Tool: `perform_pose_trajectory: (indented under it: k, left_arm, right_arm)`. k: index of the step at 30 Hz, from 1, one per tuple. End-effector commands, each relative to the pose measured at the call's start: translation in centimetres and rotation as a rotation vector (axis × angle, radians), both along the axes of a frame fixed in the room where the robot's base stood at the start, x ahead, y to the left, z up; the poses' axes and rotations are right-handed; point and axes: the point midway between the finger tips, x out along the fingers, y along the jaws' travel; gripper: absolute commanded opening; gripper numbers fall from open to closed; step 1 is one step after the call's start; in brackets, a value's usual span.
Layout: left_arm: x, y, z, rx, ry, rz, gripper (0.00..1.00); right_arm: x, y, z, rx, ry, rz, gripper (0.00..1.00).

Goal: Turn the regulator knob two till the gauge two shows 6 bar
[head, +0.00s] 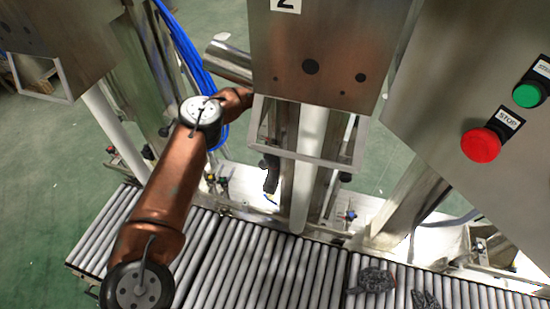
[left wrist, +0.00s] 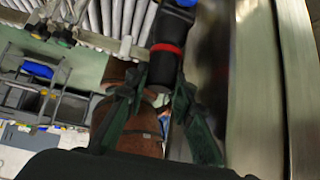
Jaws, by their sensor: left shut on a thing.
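My left arm reaches from the lower left of the head view to the cabinet marked 2 (head: 315,50). Its hand goes out of sight behind the cabinet's lower left edge there. In the left wrist view my left gripper (left wrist: 158,90) has its dark green fingers closed around the lower end of a black round part with a red ring (left wrist: 164,48). I take this part for regulator knob two; the fingers hide its gripped end. Gauge two's face is in neither view, so its reading cannot be seen.
A panel with a red STOP button (head: 481,145) and a green button (head: 527,95) stands at right. Blue hoses (head: 185,50) hang left of the cabinet.

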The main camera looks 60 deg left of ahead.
Motion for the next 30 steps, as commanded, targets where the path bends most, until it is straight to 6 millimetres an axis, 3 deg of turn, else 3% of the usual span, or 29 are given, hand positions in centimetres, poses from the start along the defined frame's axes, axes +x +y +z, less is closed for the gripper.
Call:
perform_pose_trajectory:
  k: [8, 9, 12, 23, 30]
  left_arm:
    - [0.0, 0.0, 0.0, 0.001, 0.002, 0.001, 0.00]
    - [0.0, 0.0, 0.0, 0.001, 0.002, 0.001, 0.24]
    - [0.0, 0.0, 0.0, 0.001, 0.002, 0.001, 0.31]
    - [0.0, 0.0, 0.3, 0.002, 0.001, -0.001, 0.31]
    - [0.1, 0.1, 2.8, 0.003, -0.002, 0.001, 0.31]
  right_arm:
    - [0.0, 0.0, 0.0, 0.000, 0.000, 0.000, 0.00]
    - [0.0, 0.0, 0.0, 0.000, 0.000, 0.000, 0.00]
    - [0.0, 0.0, 0.0, 0.000, 0.001, 0.000, 0.00]
    - [0.0, 0.0, 0.0, 0.000, 0.000, -0.001, 0.00]
    - [0.0, 0.0, 0.0, 0.000, 0.001, -0.001, 0.00]
